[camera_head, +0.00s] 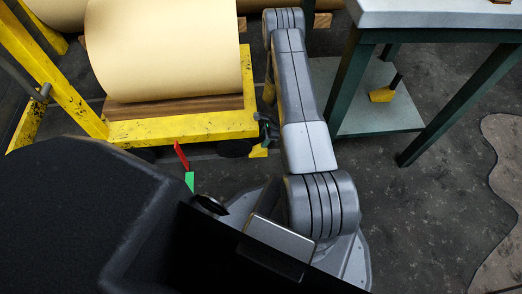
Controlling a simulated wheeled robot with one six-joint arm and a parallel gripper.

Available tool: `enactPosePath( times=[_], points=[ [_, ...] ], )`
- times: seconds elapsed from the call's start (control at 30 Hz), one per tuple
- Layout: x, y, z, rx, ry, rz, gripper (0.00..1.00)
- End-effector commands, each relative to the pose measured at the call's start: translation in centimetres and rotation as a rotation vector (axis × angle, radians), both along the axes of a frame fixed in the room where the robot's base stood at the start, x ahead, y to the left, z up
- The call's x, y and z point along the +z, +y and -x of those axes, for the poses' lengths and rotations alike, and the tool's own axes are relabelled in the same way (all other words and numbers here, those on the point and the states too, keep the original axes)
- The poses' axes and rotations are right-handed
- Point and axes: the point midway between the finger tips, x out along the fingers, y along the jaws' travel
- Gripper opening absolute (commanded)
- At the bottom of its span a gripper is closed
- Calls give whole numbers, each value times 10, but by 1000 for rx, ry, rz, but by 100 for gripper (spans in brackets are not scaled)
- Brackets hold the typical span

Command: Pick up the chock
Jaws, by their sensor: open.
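A small yellow wedge-shaped block (381,95) with a dark upright handle sits on the pale lower shelf (365,122) of the green-legged table at the upper right. It looks like the chock. My arm rises from the bottom middle to its elbow at the top, left of the table.
A yellow cart (180,127) carries a large cream roll (165,50) on a wooden board at the upper left. The table's grey top (440,13) overhangs the shelf. Dark floor (425,200) is clear right of my arm, with a brown patch (505,190) at the right edge.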

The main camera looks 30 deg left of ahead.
Motion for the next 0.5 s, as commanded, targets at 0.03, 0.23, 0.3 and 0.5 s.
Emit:
enactPosePath(
  times=[0.03, 0.23, 0.3, 0.5],
  points=[
    [-3, 1, 0, 0, -1, 0, 45],
    [-2, 1, 0, -1, 0, 0, 44],
    [-2, 1, 0, -1, 0, 0, 30],
    [-2, 1, 1, -1, 0, 0, 0]
  ],
)
